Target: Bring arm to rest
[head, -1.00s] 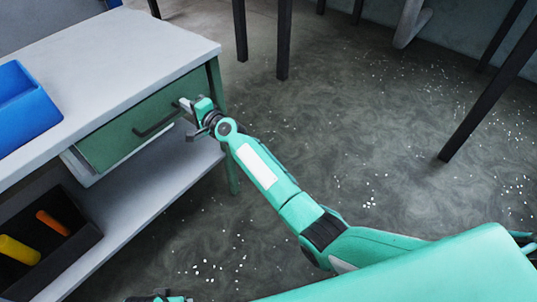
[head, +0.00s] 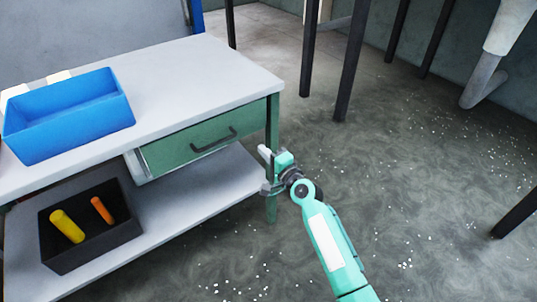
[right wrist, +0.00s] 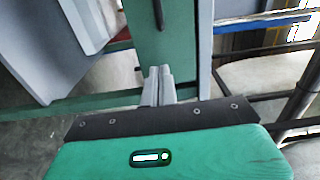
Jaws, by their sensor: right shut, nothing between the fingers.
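My right gripper (head: 266,171) is out in front of the table's right end, near the green drawer (head: 190,145). The right wrist view shows its two fingers (right wrist: 158,84) together with nothing between them. The drawer's dark handle (head: 214,141) is clear of the gripper in the head view. A pale edge shows at the drawer's left end, so it seems to stand out a little. My left gripper is not in view.
The grey table (head: 190,75) carries a blue bin (head: 75,140). On its lower shelf (head: 195,205) a black box (head: 95,255) holds a yellow cylinder (head: 66,226) and an orange one (head: 102,210). Dark legs (head: 350,60) stand behind. The speckled floor at right is open.

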